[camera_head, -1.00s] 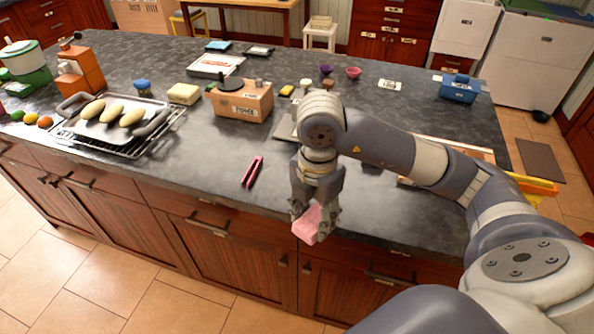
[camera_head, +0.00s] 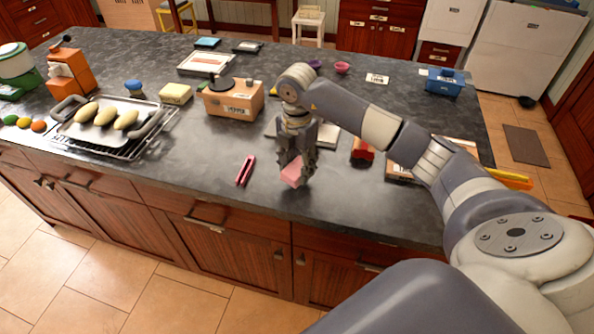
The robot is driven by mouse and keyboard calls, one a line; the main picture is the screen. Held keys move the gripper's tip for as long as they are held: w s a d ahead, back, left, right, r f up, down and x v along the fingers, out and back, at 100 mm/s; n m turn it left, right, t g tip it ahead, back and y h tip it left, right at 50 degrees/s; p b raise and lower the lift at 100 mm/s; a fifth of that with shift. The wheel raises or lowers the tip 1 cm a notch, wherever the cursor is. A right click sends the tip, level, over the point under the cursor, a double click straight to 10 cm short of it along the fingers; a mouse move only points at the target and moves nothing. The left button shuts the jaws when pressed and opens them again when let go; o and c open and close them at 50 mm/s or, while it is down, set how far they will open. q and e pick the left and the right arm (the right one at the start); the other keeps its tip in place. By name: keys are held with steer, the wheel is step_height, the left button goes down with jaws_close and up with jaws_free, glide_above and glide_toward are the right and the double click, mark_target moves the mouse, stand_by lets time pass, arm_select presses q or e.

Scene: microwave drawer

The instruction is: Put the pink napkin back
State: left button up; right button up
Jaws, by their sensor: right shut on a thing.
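The pink napkin (camera_head: 292,174) is a small pink block-like piece between the fingers of my right gripper (camera_head: 296,170). My right gripper is shut on it and points down, over the counter (camera_head: 215,175) near its front edge. I cannot tell whether the napkin touches the counter top. The gripper's fingers hide part of the napkin. My left gripper is not in view.
Pink tongs (camera_head: 245,170) lie left of my right gripper. A cardboard box (camera_head: 233,103) and a tray with rolls (camera_head: 88,133) stand further left. A red object (camera_head: 362,151) is right of the gripper. The counter between tongs and tray is clear.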

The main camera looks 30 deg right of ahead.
mark_target(297, 168)
step_height(297, 168, down, 2)
steer(key=shift+s+f+p, duration=0.1)
steer(key=shift+f+p, duration=0.05)
steer(key=shift+p, duration=0.45)
steer(key=shift+f, duration=0.65)
steer(key=o, duration=1)
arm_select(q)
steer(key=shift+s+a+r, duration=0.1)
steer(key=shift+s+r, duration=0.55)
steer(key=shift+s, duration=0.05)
arm_select(e)
steer(key=shift+r, duration=0.1)
